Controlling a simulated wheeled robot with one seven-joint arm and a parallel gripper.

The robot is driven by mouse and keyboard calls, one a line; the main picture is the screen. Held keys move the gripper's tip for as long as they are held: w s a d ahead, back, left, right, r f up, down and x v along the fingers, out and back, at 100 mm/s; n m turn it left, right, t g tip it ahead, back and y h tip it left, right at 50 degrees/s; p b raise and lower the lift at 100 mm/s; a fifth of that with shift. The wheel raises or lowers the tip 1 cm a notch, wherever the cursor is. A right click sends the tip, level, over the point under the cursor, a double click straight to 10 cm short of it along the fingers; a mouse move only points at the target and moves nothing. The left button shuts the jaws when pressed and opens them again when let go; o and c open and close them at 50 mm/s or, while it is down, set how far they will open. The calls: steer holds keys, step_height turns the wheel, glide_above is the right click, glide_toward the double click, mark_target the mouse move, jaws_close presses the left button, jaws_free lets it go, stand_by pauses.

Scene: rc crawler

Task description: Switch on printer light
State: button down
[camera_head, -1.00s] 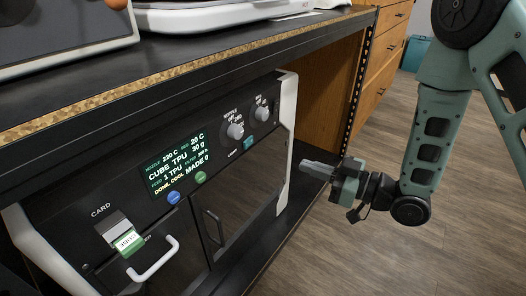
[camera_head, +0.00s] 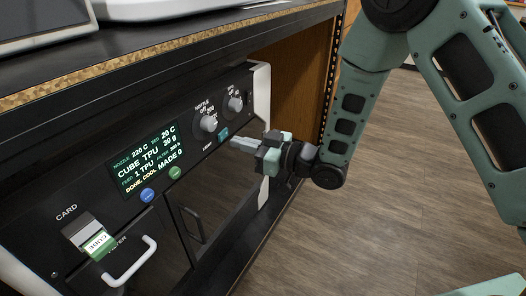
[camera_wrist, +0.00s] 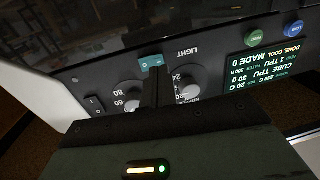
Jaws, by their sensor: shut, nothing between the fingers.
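The printer (camera_head: 110,205) is a dark machine on the lower shelf. Its light switch (camera_head: 223,133) is a small teal rocker marked O and I, beside the LIGHT label, below the knobs. My gripper (camera_head: 236,143) is shut and empty, its fingertips just right of and slightly below the switch. In the wrist view, upside down, the light switch (camera_wrist: 151,62) lies directly beyond the tips of my gripper (camera_wrist: 157,76). I cannot tell whether they touch. The fingers cover part of the panel between the knobs there.
Two grey knobs (camera_head: 208,123) stick out above the switch. The screen (camera_head: 145,157) reads CUBE TPU and DONE, COOL. Blue (camera_head: 147,195) and green (camera_head: 175,172) buttons sit below it. A white handle (camera_head: 131,262) juts out at lower left. The shelf top (camera_head: 160,75) overhangs the printer.

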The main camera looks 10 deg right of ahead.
mark_target(224, 135)
steer(key=shift+x, duration=1.25)
steer(key=shift+a, duration=0.25)
